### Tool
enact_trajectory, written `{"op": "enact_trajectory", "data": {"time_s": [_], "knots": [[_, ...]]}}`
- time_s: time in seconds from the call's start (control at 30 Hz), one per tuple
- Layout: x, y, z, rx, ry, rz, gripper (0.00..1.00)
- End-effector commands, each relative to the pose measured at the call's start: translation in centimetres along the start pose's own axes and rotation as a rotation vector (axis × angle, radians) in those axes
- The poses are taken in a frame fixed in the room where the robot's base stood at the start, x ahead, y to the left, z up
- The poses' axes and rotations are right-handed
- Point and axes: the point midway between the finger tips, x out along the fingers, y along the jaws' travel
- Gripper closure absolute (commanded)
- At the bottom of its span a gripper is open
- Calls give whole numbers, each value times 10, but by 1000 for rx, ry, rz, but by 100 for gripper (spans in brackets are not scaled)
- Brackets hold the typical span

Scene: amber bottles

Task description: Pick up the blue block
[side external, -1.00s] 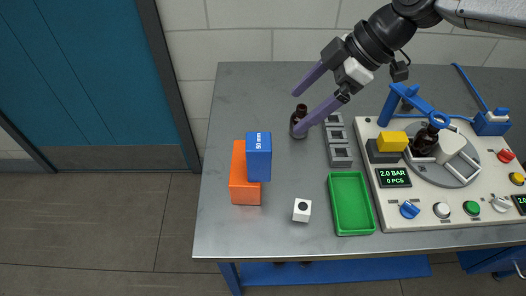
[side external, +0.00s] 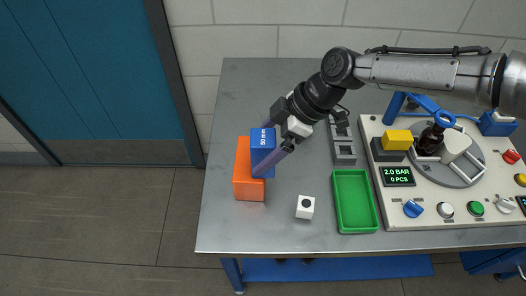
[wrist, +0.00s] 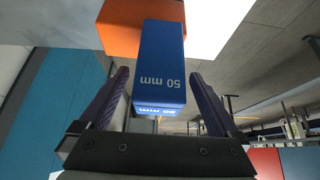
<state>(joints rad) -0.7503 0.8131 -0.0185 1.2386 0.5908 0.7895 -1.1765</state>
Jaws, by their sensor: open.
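The blue block (side external: 262,150), marked "50 mm", stands at the front right side of a larger orange block (side external: 243,180) at the left of the table. My gripper (side external: 268,150) is at the blue block, its two purple fingers open and spread to either side of it. In the wrist view the blue block (wrist: 161,65) lies between the open fingers (wrist: 160,90), with gaps visible on both sides. The orange block (wrist: 125,30) shows behind it in that view. The fingers hide part of the blue block in the side view.
Grey holders (side external: 343,150) stand behind the tray. A control panel with a bottle turntable (side external: 445,160) fills the right side. The table's front left is clear.

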Motion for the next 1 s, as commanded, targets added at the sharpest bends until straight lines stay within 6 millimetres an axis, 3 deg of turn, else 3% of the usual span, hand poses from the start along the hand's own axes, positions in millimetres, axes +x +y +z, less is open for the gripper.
{"op": "enact_trajectory", "data": {"time_s": [0.2,0.5,1.0], "knots": [[27,1,-2,-1,0,0,3],[30,1,-2,0,1,2,3],[30,1,-2,0,1,1,92]]}}
